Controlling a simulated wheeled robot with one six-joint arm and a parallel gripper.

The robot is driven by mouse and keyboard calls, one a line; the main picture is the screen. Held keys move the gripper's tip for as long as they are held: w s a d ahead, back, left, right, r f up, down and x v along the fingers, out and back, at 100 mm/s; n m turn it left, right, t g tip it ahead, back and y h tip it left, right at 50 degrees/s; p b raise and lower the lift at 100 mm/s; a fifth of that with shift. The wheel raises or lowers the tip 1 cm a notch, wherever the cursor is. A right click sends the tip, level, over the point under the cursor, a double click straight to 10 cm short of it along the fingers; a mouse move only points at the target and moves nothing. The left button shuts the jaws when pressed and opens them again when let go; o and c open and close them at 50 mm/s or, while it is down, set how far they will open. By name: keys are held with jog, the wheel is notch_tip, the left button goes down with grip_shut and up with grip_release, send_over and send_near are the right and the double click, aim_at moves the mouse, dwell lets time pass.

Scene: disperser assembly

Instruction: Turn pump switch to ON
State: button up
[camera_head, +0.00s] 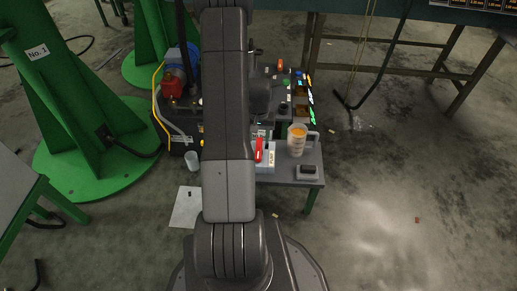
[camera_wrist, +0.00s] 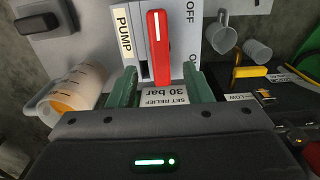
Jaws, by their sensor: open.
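The pump switch is a red lever (camera_wrist: 161,45) with a white stripe, on a light panel (camera_wrist: 103,60) marked PUMP. OFF and ON are printed on its right, OFF higher and ON lower in the wrist view. The lever lies lengthwise beside these marks; I cannot tell its exact setting. My gripper (camera_wrist: 162,82) is open, its green fingers on either side of the lever's lower end, with visible gaps. Red also shows on the bench in the head view (camera_head: 258,150). My gripper is hidden behind my arm there.
A measuring jug with orange contents (camera_head: 297,140) stands at the bench's right; it shows left of my gripper in the wrist view (camera_wrist: 78,92). Small cups (camera_wrist: 222,38) are at upper right. A black block (camera_head: 307,170) sits at the bench corner. Open floor lies to the right.

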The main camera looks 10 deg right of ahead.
aim_at(259, 147)
notch_tip(259, 147, down, 6)
jog(key=shift+f+b, duration=0.1)
jog(key=shift+b, duration=0.6)
jog(key=shift+c, duration=0.4)
jog(key=c, duration=0.9)
